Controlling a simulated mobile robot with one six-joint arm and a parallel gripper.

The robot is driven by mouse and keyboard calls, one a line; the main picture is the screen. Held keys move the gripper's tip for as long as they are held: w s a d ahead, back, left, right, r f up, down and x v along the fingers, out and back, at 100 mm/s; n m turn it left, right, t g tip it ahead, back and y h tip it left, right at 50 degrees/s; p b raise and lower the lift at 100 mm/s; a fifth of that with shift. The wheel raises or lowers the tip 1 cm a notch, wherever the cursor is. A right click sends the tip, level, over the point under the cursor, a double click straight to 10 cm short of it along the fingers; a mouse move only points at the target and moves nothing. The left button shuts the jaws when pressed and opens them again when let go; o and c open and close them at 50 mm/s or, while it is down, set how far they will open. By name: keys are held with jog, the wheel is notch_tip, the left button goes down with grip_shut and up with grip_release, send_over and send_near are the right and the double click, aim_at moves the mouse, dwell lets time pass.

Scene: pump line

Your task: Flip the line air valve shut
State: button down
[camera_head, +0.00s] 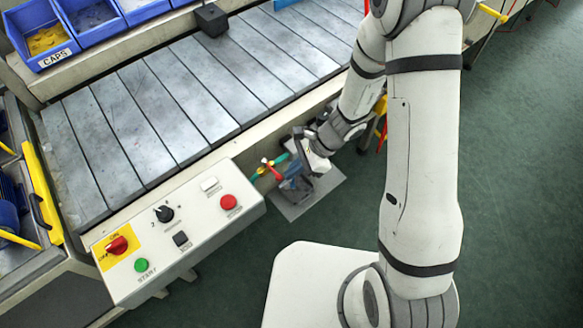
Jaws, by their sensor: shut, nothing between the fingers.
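The line air valve is small in this view, with a red lever (276,173) beside the conveyor's front edge. Teal hose (279,159) and a small yellow part lie next to the lever. My gripper (291,181) is at the valve, just right of the red lever, pointing down and left. It is shut with nothing held. Its dark fingers and body cover part of the valve, and I cannot tell whether they touch the lever. The lever's exact angle to the pipe is too small to tell.
A control box (190,228) with a red button, green button and knobs juts out left of the valve. The slatted conveyor (165,105) runs behind it. A grey plate (314,197) lies on the floor below. Green floor (520,190) is clear at right. Blue bins (40,35) stand at upper left.

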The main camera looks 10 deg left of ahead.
jog(key=d+f+p+v, duration=0.1)
jog(key=d+v, duration=0.1)
jog(key=v, duration=1.1)
jog(key=shift+d+f, duration=0.15)
jog(key=shift+d, duration=0.2)
jog(key=s+d+r+n+t+h, duration=0.3)
jog(key=s+d+r+n, duration=0.2)
jog(key=r, duration=0.4)
jog(key=s+d+r+n+t+h, duration=0.3)
jog(key=d+r+n, duration=0.4)
jog(key=r, duration=0.3)
jog(key=shift+s+d+r+n+h, duration=0.35)
jog(key=shift+s+h, duration=0.25)
jog(key=shift+s, duration=0.4)
jog(key=shift+a, duration=0.15)
